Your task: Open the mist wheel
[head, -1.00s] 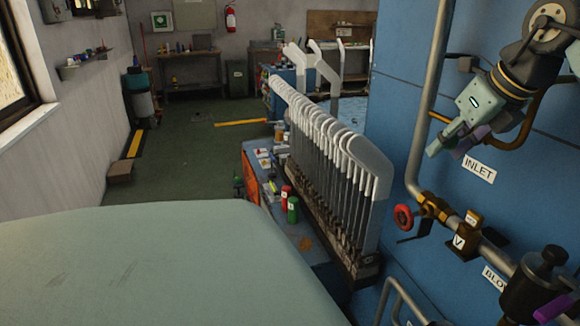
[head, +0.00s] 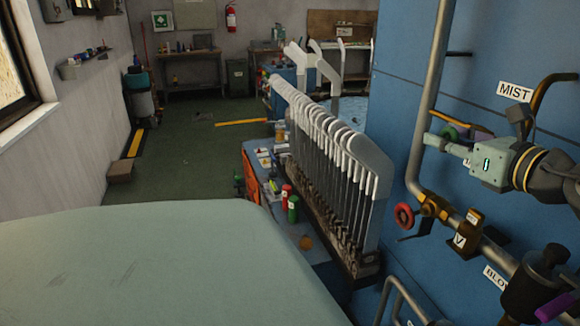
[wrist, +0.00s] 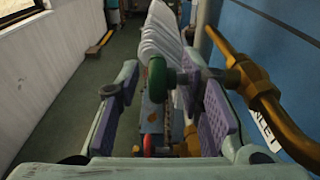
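A green handwheel (head: 455,131) is below the MIST sign (head: 514,91) on the blue wall, partly hidden behind my gripper (head: 432,143). My gripper points left in the head view, with its fingers at the wheel's height. In the wrist view the green wheel (wrist: 156,78) shows edge-on between the two spread fingers of my gripper (wrist: 160,92). Its stem runs right, past the right finger, toward a brass pipe (wrist: 240,68). The fingers are open with nothing clamped. I cannot tell whether either finger touches the wheel.
A red handwheel (head: 403,215) on a brass valve sits lower on the grey vertical pipe (head: 428,100). A black valve (head: 535,270) is at lower right. A rack of white sock boards (head: 335,150) stands left of the wall. The floor (head: 190,150) beyond is mostly clear.

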